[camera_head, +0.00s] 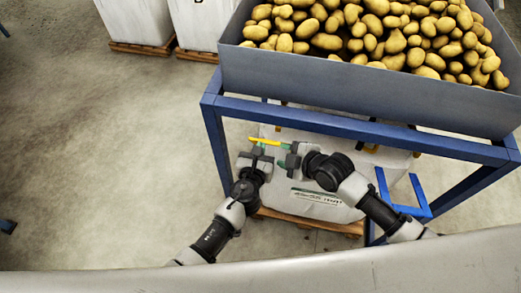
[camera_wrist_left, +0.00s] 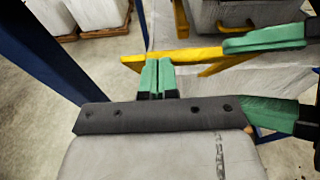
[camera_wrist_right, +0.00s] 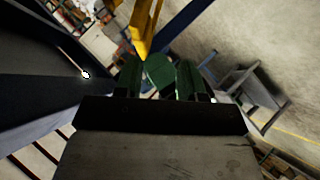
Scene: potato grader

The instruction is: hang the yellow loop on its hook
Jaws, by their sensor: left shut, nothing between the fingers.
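The yellow loop (camera_head: 265,141) stretches as a flat band near both grippers, in front of the white bag (camera_head: 335,211) under the blue frame. In the left wrist view the loop (camera_wrist_left: 185,56) runs just beyond my left gripper (camera_wrist_left: 158,65), which is shut and empty. My right gripper (camera_head: 285,147) is open; its two green fingers stand apart in the right wrist view (camera_wrist_right: 157,68). In the left wrist view one of its fingers overlaps the loop; I cannot tell whether they touch. The loop (camera_wrist_right: 145,25) also shows beyond my right fingers. I cannot make out its hook.
The blue frame (camera_head: 350,128) carries a grey bin (camera_head: 370,84) full of potatoes above the grippers. A blue bracket (camera_head: 405,208) sits at the right. Other white bags (camera_head: 138,20) on pallets stand at the back left. The floor at left is clear.

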